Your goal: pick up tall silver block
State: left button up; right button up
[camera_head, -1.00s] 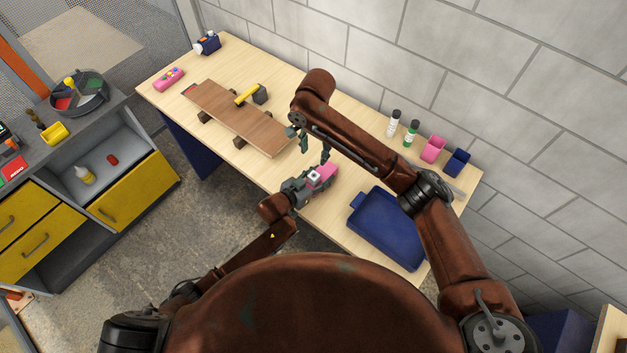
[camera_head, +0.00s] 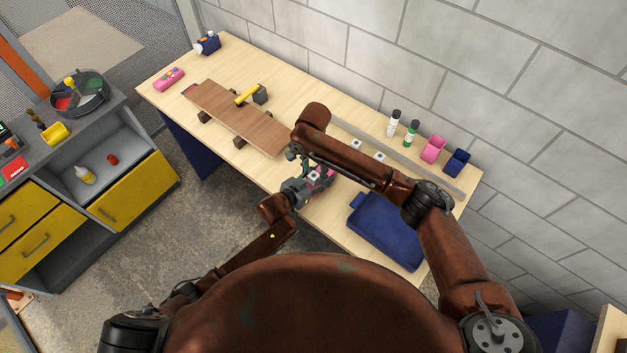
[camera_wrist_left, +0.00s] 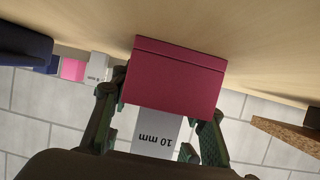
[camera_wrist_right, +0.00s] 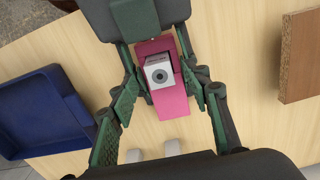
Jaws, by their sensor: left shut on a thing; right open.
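A silver block (camera_wrist_right: 158,73) with a round dark mark on its top is at a pink block (camera_wrist_right: 174,103) in the right wrist view. In the left wrist view, the silver block (camera_wrist_left: 157,130) reads "10 mm" and stands against the pink block (camera_wrist_left: 175,78); how they join is unclear. My left gripper (camera_wrist_left: 160,115) is shut with its fingers at the sides of the pink block. My right gripper (camera_wrist_right: 163,108) is open above, its fingers spread on both sides of the silver and pink blocks. In the head view my right arm partly covers them.
Two more silver blocks (camera_head: 356,143) (camera_head: 379,156) stand near a grey rail (camera_head: 425,170). A blue tray (camera_head: 385,232) lies at the front right.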

jog(key=shift+f, duration=0.5)
grip_shut()
dwell(0.4)
